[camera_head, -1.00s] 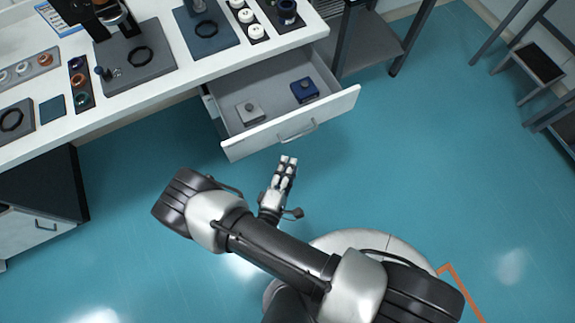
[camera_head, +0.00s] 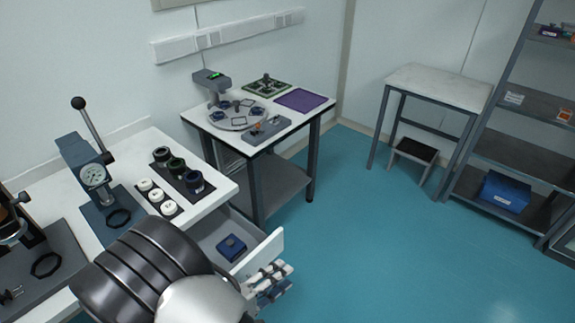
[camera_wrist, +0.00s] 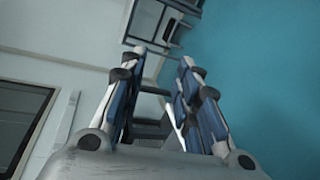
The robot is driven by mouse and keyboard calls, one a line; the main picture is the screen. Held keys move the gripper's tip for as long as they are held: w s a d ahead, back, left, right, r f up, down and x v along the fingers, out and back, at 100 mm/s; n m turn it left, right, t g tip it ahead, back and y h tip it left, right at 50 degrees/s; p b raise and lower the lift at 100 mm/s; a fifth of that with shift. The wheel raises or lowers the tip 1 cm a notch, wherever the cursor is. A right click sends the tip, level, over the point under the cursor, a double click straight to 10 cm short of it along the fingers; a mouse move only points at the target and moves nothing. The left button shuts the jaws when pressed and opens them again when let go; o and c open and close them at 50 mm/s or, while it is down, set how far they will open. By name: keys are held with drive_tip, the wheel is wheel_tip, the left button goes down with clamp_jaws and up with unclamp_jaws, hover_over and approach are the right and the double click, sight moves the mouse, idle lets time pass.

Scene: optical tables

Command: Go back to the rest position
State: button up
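My gripper (camera_head: 268,281) is at the bottom of the head view, in front of the open drawer (camera_head: 262,256). My dark and silver arm fills the lower left and hides part of the drawer. In the wrist view my gripper (camera_wrist: 160,62) has its two blue and white fingers apart, with nothing between them.
A blue box (camera_head: 231,247) lies in the drawer. The white table (camera_head: 140,160) at left carries a gauge press (camera_head: 92,172) and rings. A second table (camera_head: 205,122), a stool (camera_head: 414,154) and shelves (camera_head: 520,150) stand farther back. The teal floor (camera_head: 370,240) at right is clear.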

drive_tip(key=s+d+r+m+g+y, duration=0.1)
drive_tip(key=s+d+r+m+g, duration=0.3)
drive_tip(key=d+r, duration=0.35)
drive_tip(key=s+d+r+m+g+y, duration=0.2)
drive_tip(key=d+r+m+g, duration=0.2)
drive_tip(key=d+r+g, duration=0.3)
drive_tip(key=s+d+r+m+t+y, duration=0.2)
drive_tip(key=s+r+m+t+y, duration=0.1)
drive_tip(key=s+r+t+y, duration=0.2)
drive_tip(key=s+r+y, duration=0.2)
drive_tip(key=s+r, duration=0.1)
drive_tip(key=r, duration=0.1)
drive_tip(key=shift+s+y, duration=0.4)
drive_tip(key=shift+w+d, duration=0.1)
